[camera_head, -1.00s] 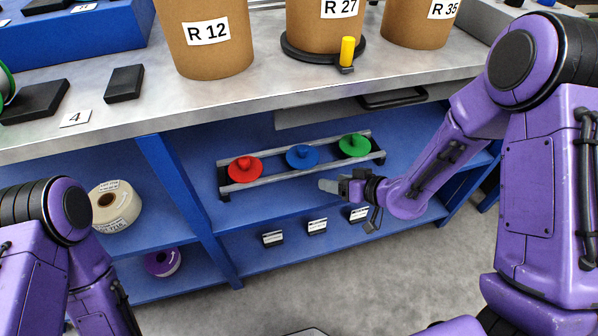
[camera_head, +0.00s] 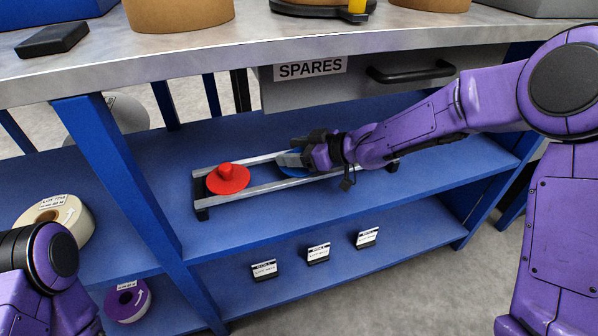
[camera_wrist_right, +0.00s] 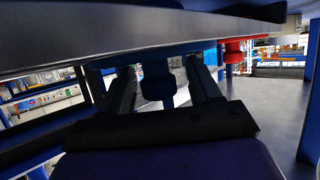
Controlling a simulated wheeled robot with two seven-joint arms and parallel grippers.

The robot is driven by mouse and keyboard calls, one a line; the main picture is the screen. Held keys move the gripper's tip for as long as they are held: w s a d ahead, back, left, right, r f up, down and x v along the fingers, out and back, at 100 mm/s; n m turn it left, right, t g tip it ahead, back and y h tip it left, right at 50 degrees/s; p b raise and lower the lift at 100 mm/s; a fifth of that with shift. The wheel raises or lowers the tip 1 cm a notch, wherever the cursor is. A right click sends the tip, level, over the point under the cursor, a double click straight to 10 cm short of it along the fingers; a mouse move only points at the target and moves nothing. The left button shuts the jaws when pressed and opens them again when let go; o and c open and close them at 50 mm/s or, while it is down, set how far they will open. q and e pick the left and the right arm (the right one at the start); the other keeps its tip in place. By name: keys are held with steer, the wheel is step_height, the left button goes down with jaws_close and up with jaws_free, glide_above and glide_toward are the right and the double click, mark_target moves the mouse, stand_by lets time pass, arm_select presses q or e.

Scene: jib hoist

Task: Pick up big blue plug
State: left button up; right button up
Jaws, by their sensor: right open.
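The big blue plug (camera_head: 293,171) sits in the middle of a low rail rack on the blue shelf, mostly covered by my right gripper in the head view. My right gripper (camera_head: 283,158) is open at the plug's knob. In the right wrist view the blue plug (camera_wrist_right: 157,84) stands between the two spread fingers (camera_wrist_right: 161,90), with gaps showing on both sides. My left arm shows at the lower left, but its gripper is out of view.
A red plug (camera_head: 228,178) sits at the rack's left end. The metal worktop (camera_head: 190,52) and the SPARES drawer (camera_head: 330,85) overhang the shelf. Several small labelled holders and spools (camera_head: 127,300) are around and below.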

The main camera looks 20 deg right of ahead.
steer(key=shift+w+a+f, duration=0.15)
steer(key=shift+w, duration=0.05)
steer(key=c, duration=1)
steer(key=shift+c, duration=0.2)
